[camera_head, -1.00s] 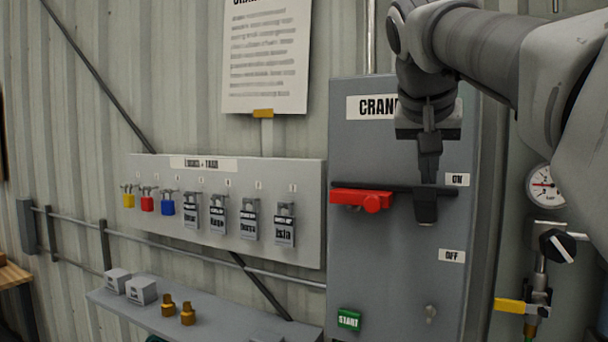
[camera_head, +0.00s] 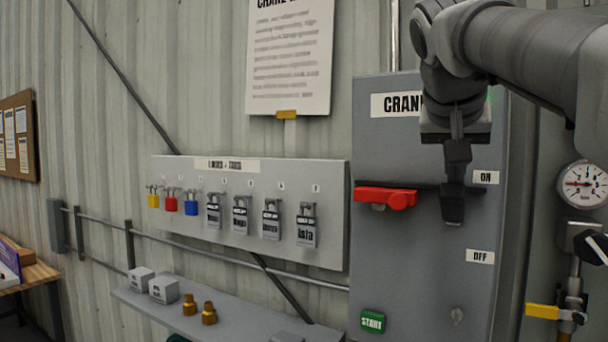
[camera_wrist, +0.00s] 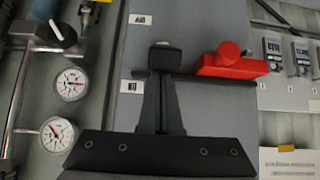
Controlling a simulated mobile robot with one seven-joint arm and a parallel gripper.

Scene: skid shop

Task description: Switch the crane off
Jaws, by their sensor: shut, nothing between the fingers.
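The grey crane panel (camera_head: 400,255) hangs on the wall, with an ON label (camera_head: 486,177) above an OFF label (camera_head: 480,257) on its right side. A red handle (camera_head: 386,198) lies level near the ON label's height; it also shows in the inverted wrist view (camera_wrist: 232,65). My gripper (camera_head: 453,212) is shut and empty in front of the panel, just right of the red handle and left of the ON label. A gap shows between the fingers and the red part. The gripper hides part of the panel title and the dark bar behind it.
A green START button (camera_head: 373,321) sits low on the panel. Left is a board of padlocks (camera_head: 335,225) above a shelf (camera_head: 245,325). Right are a gauge (camera_head: 583,184) and a yellow-handled valve (camera_head: 542,311).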

